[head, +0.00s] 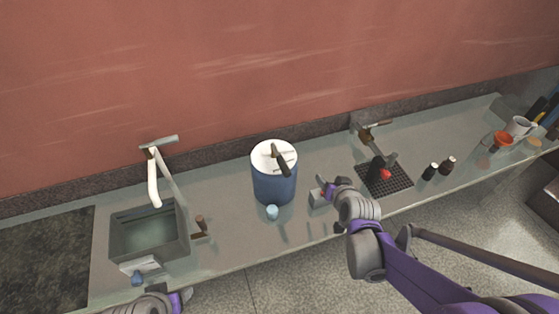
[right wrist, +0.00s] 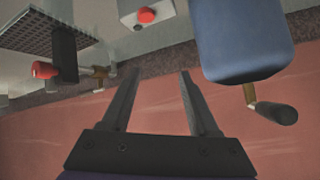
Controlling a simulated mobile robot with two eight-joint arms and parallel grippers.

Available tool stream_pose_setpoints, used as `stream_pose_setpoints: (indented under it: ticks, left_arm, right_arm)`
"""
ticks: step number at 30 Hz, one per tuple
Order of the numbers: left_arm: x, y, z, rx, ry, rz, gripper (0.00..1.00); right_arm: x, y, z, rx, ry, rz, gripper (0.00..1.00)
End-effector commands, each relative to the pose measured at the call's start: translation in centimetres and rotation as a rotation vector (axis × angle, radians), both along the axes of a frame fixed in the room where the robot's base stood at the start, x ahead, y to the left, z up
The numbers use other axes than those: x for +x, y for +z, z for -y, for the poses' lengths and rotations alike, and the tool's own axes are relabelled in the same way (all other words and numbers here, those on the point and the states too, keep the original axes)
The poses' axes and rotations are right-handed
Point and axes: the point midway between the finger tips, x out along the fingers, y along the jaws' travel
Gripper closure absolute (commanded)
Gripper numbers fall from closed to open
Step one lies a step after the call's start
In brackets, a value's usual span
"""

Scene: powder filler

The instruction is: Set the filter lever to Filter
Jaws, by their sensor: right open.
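No label reading Filter can be made out, so I cannot tell for sure which handle is the filter lever. A blue canister (head: 273,186) with a white lid carries a dark-handled lever (head: 281,160) on top. In the right wrist view the canister (right wrist: 240,40) is upper right, with the black handle (right wrist: 272,110) on a brass arm below it. My right gripper (head: 329,188) is right of the canister, apart from it. In the right wrist view it (right wrist: 158,75) is open, with nothing between the fingers. My left gripper (head: 180,300) shows only partly at the bottom edge.
A grey box with a red button (right wrist: 146,15) stands near my right gripper. A red-knobbed fixture (head: 384,173) stands at a black grid (head: 398,184), a brass-handled tap (head: 370,132) behind. A sink (head: 150,238) is left; dark bottles (head: 447,166) and cups (head: 518,126) are right.

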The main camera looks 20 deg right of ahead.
Motion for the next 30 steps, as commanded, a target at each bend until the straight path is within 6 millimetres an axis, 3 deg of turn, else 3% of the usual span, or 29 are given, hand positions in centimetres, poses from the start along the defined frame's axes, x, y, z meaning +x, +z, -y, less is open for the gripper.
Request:
stream_pose_setpoints:
  ticks: [1,3,12,23,30]
  left_arm:
    - [0.0,-1.4,0.0,0.000,0.000,-0.005,0.33]
    - [0.0,-2.3,0.0,0.000,0.000,-0.008,0.33]
    - [0.1,-4.6,0.0,0.000,0.000,-0.016,0.33]
    - [0.1,-5.7,0.0,0.000,0.000,-0.019,0.33]
    - [0.1,-6.0,0.0,0.000,0.000,-0.021,0.33]
  right_arm:
    - [-0.5,-0.2,-1.3,-0.094,0.038,0.060,0.33]
    - [-0.8,0.9,-2.8,-0.212,0.091,0.152,0.33]
    - [-3.1,4.6,-10.1,-0.472,0.332,0.453,0.33]
    - [-1.8,5.4,-12.0,-0.495,0.387,0.628,0.33]
    - [2.0,5.4,-12.4,-0.494,0.386,0.628,0.33]
